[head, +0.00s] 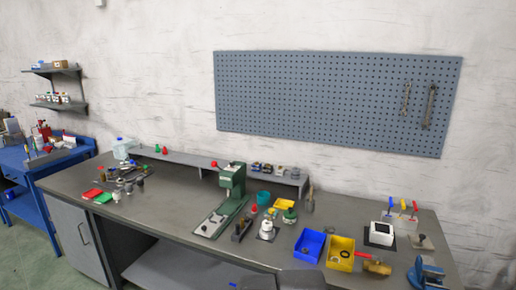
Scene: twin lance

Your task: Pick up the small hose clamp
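I cannot pick out the small hose clamp for certain at this size. A yellow bin (333,261) on the bench has a small dark ring-like item (345,254) in it, too small to identify. A blue bin (318,239) stands just left of the yellow bin, and its contents are not clear. My gripper is not visible. A dark grey shape at the bottom edge, in front of the bench, may be part of my arm.
The grey workbench (165,205) carries a green press (233,182), a white box (381,234), a blue vise (428,273) and a brass-coloured item (376,267). A pegboard (320,95) with two wrenches hangs above. Bare bench top lies left of the press.

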